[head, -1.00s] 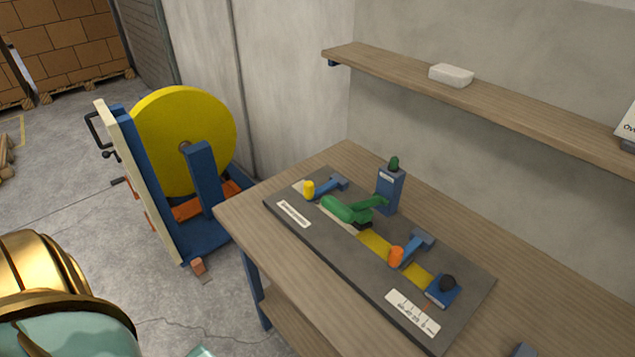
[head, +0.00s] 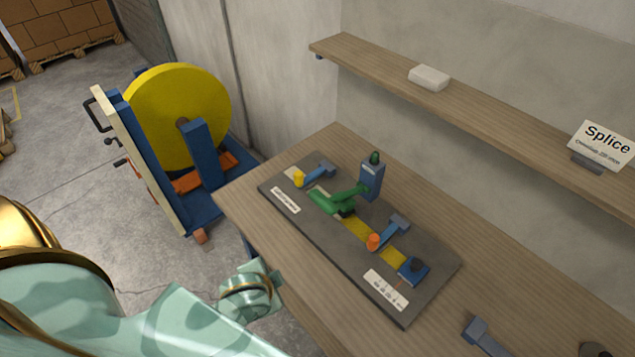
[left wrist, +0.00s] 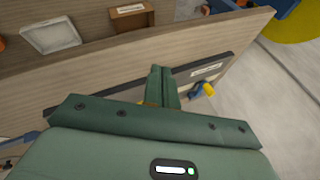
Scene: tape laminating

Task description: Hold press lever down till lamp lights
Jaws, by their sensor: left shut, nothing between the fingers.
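The green press lever (head: 349,193) sits on the dark grey splicing board (head: 330,245) on the bench, joined to a blue post (head: 371,183). A dark green lamp (head: 375,157) tops the post, and I see no clear glow on it. A yellow strip (head: 357,231) runs along the board. My left arm comes in from the lower left, off the bench's near edge, and its fingers do not show in the head view. In the left wrist view my left gripper (left wrist: 163,80) is shut and empty, with its fingers overlapping the board in the picture. They hide the lever there.
A yellow-knobbed clamp (head: 299,179) and an orange-knobbed clamp (head: 373,242) stand on the board, with a blue block (head: 413,270) near its right end. A yellow reel (head: 170,115) stands left of the bench. A shelf (head: 480,105) runs along the wall behind.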

